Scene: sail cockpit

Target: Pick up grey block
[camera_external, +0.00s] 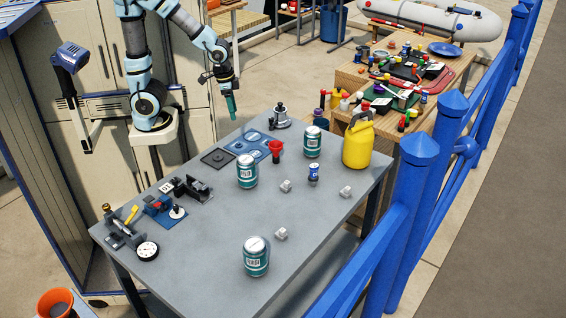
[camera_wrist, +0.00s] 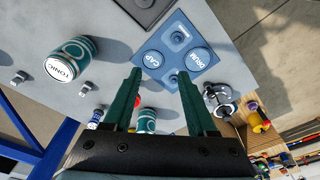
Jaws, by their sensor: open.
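Three small grey blocks lie on the grey table: one near the middle (camera_external: 285,186), one to the right (camera_external: 346,192) and one closer to the front (camera_external: 282,234). They look alike, and I cannot tell which one is meant. In the wrist view, small grey blocks show at the left edge (camera_wrist: 20,77) and beside a can (camera_wrist: 86,88). My gripper (camera_external: 231,108) hangs above the table's far edge, well apart from the blocks. In the wrist view its green fingers (camera_wrist: 160,73) are spread, with nothing held between them.
Three teal cans, one near the left-middle (camera_external: 247,171), stand around the blocks. A small blue can (camera_external: 314,174), a red funnel (camera_external: 276,151) and a yellow jug (camera_external: 358,143) stand nearby. A blue tray (camera_external: 252,147) lies behind. A blue railing (camera_external: 400,220) runs along the right.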

